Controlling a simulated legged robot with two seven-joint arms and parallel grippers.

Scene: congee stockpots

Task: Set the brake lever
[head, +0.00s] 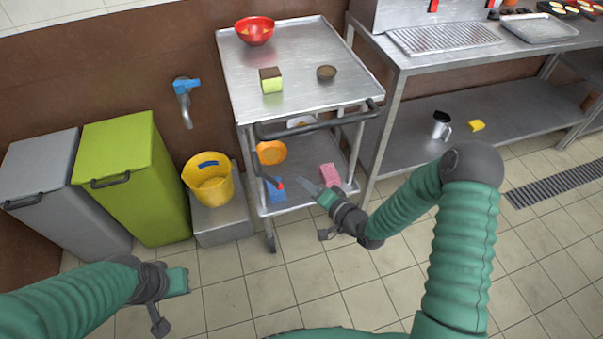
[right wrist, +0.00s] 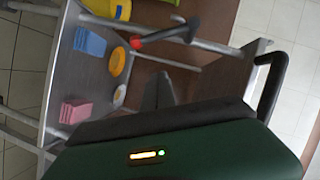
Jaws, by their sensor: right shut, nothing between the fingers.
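The brake lever (head: 270,181) is a dark bar with a red tip, low on the front of the metal cart (head: 318,77). It also shows in the right wrist view (right wrist: 168,35), its red tip pointing left there. My right gripper (head: 304,184) is shut and empty, just right of the red tip in the head view, with a visible gap. In the right wrist view its dark fingers (right wrist: 160,88) point toward the cart, below the lever. My left gripper (head: 180,281) is low at the left, over the floor, away from the cart; its fingers are not clear.
The cart's lower shelf holds a blue block (head: 275,191), an orange round item (head: 271,152) and a pink block (head: 330,174). A yellow bucket (head: 210,184) on a step and a green bin (head: 135,175) stand left. A steel table (head: 450,60) stands right. The front floor is clear.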

